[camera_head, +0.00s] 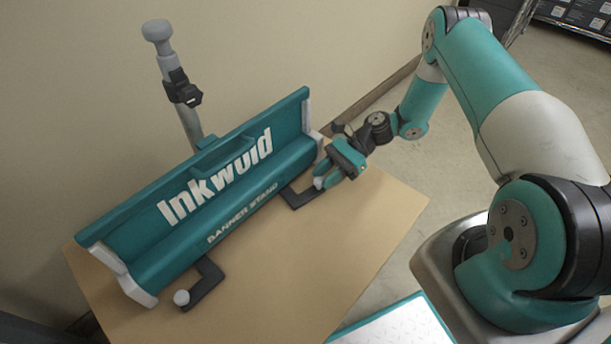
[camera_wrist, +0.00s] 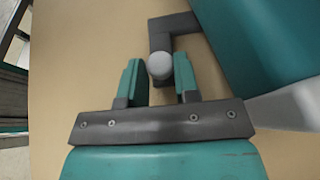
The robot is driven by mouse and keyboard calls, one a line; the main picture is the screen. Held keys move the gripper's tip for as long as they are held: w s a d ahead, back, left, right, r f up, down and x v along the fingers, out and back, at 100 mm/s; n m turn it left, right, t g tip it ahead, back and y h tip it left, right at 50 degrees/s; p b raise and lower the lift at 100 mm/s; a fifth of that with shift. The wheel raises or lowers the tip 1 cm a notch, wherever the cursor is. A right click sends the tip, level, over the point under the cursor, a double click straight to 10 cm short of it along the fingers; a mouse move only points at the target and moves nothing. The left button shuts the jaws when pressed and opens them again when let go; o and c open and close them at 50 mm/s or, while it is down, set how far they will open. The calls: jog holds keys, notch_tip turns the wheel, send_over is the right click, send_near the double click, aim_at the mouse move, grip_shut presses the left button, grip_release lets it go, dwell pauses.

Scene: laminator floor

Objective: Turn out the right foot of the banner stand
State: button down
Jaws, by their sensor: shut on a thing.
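The teal banner stand (camera_head: 215,190), lettered "Inkwuld", stands along the back of a tan tabletop. Its right foot (camera_head: 299,199) is a dark L-shaped bar that sticks out in front of the stand's right end. In the wrist view this foot (camera_wrist: 168,27) ends in a round light-grey knob (camera_wrist: 160,66). My gripper (camera_head: 322,180) is at the foot's end, its teal fingers on either side of the knob and shut on it. The left foot (camera_head: 205,286) also sticks out, with a pale knob (camera_head: 181,297) at its end.
A grey pole (camera_head: 187,115) with a black clamp rises behind the stand, near the wall. The tabletop (camera_head: 310,265) in front of the stand is clear. A teal-edged pale panel (camera_head: 395,325) lies at the bottom, beside my base.

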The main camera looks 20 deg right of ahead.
jog(key=shift+w+d+n+g, duration=0.2)
jog(key=shift+w+n+g, duration=0.2)
jog(key=shift+g, duration=0.3)
jog(key=shift+a, duration=0.1)
jog(key=c, duration=0.9)
grip_release()
jog(key=shift+w, duration=0.1)
